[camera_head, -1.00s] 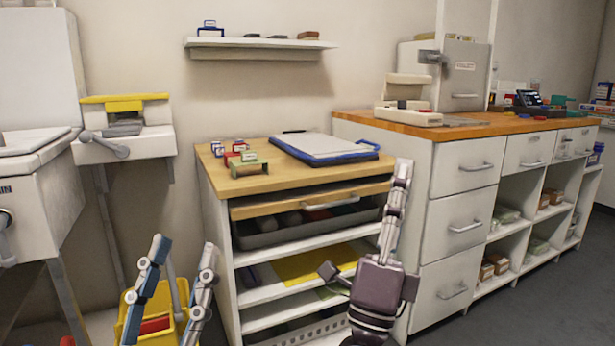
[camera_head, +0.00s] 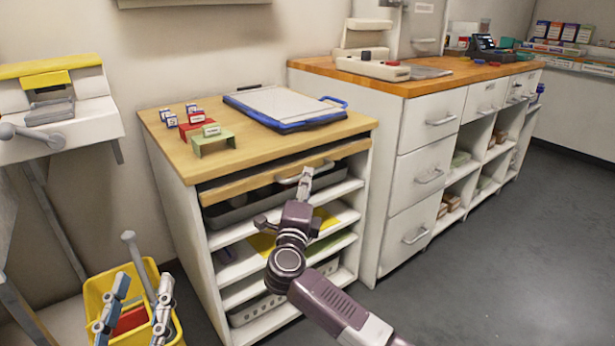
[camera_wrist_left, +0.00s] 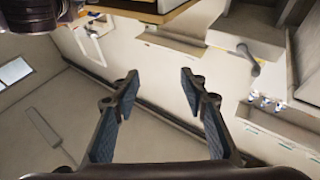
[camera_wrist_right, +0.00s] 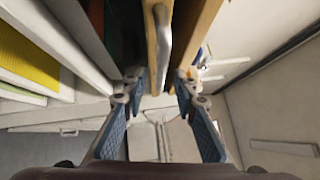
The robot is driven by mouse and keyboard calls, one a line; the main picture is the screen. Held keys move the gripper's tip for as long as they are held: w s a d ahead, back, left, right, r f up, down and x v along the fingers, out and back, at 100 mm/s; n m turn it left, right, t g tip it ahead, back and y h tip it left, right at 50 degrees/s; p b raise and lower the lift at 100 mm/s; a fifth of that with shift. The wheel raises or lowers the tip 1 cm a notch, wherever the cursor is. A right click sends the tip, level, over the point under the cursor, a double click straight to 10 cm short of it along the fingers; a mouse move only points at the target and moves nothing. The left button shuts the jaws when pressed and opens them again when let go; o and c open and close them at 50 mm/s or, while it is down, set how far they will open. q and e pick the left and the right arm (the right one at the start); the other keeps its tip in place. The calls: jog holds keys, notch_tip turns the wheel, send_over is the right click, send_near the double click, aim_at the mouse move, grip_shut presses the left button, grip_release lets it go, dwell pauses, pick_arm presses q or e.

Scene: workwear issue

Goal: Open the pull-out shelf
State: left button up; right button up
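The pull-out shelf (camera_head: 250,186) is a wooden board under the top of the small cabinet, with its front about flush with the cabinet. Its metal bar handle (camera_head: 322,170) is partly hidden by my right gripper (camera_head: 305,178), which is right in front of it. In the right wrist view the handle (camera_wrist_right: 163,40) runs lengthwise between the two fingers of my right gripper (camera_wrist_right: 160,80). These fingers are open and apart; contact with the handle cannot be told. My left gripper (camera_head: 138,312) is open and empty, low at the left; it also shows in the left wrist view (camera_wrist_left: 160,76).
A grey tray (camera_head: 228,208) sits below the shelf board. A yellow bucket (camera_head: 93,290) stands by my left gripper. A white drawer unit (camera_head: 420,190) stands at the right.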

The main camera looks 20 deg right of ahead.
pick_arm(q)
jog(key=s+r+t+b, duration=0.1)
jog(key=s+r+t, duration=0.2)
jog(key=r, duration=0.2)
jog(key=shift+s+r+h, duration=0.15)
jog(key=shift+r+h, duration=0.25)
pick_arm(e)
jog(key=x, duration=0.3)
jog(key=shift+w+d+r, duration=0.1)
jog(key=shift+w+d, duration=0.1)
jog(key=shift+w, duration=0.15)
pick_arm(q)
jog(key=shift+a, duration=0.1)
pick_arm(e)
grip_shut()
